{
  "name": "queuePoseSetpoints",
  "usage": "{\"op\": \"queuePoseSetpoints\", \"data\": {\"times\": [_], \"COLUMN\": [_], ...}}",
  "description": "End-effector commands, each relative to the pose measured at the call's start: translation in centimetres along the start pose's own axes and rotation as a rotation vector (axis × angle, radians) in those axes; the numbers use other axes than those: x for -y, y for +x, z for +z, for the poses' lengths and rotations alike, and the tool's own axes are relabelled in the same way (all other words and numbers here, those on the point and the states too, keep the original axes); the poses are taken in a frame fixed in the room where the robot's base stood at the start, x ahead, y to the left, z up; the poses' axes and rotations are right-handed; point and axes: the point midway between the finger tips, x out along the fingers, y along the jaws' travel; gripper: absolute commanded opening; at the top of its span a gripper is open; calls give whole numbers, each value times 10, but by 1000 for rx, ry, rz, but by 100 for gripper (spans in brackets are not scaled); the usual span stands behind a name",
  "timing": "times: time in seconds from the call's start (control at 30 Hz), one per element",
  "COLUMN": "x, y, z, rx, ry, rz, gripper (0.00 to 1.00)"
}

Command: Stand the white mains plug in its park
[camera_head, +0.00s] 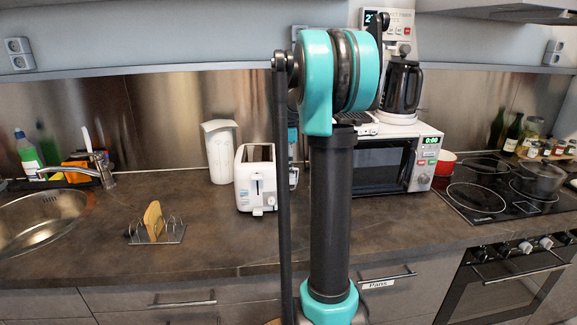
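I cannot make out the white mains plug or its park in this view. My arm stands upright in the middle of the picture and hides part of the worktop and the left side of the microwave (385,168). My gripper does not show clearly; the arm's end is hidden or out of view. A small white item (362,127) lies on top of the microwave beside my arm, too small and partly hidden to identify. A white toaster (257,182) stands on the worktop left of my arm.
A coffee maker (402,92) stands on the microwave. A toast rack (168,235) holding bread is at the worktop's front left. A white jug (219,152) stands at the back, the sink (45,215) left, the hob (478,197) right. Wall sockets (18,54) are upper left.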

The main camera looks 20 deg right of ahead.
Motion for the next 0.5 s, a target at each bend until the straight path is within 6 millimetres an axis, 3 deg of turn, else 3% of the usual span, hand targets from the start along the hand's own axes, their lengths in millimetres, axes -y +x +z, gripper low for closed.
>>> {"op": "queuePoseSetpoints", "data": {"times": [0.33,0.5], "x": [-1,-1], "y": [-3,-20], "z": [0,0], "rx": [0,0], "ry": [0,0], "rz": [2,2], "gripper": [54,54]}}
